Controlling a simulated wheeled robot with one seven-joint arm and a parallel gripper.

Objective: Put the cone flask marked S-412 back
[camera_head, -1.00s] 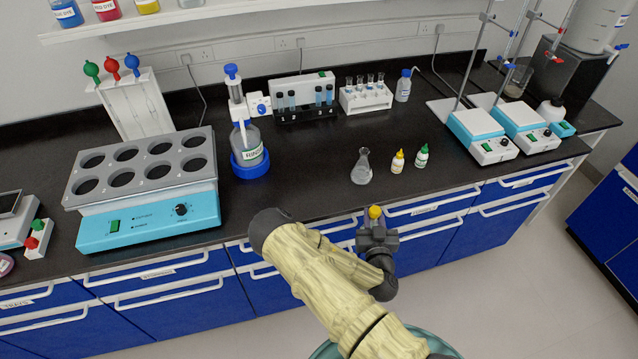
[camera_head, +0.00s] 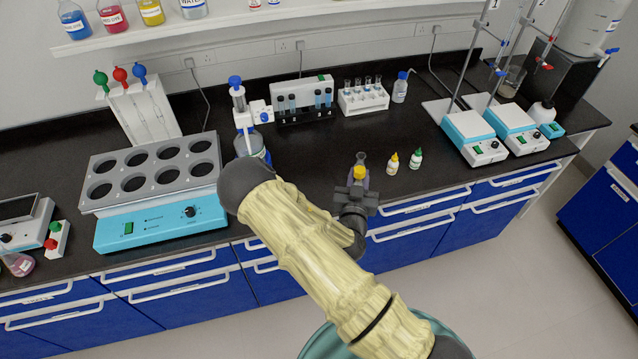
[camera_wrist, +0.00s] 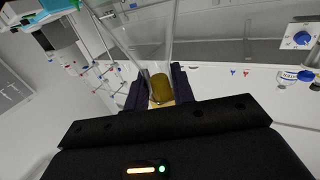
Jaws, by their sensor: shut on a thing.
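A clear cone flask (camera_head: 361,158) shows at the front middle of the bench, left of two small dropper bottles. My gripper (camera_head: 358,182) is in front of it and shut on it, hiding most of its body. Whether its base touches the bench is hidden. In the wrist view, clear glass (camera_wrist: 150,38) extends beyond my gripper (camera_wrist: 158,92), with an olive-yellow piece between the dark fingers. No marking on the flask can be read. Another flask with pink liquid (camera_head: 20,265) is at the far left edge.
Dropper bottles with yellow (camera_head: 391,166) and green (camera_head: 415,160) caps stand close right. A bottle-top dispenser (camera_head: 240,115) and a teal heating block (camera_head: 160,228) are left. Tube racks (camera_head: 363,98) stand behind; hotplates (camera_head: 473,135) are right. Bench between is clear.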

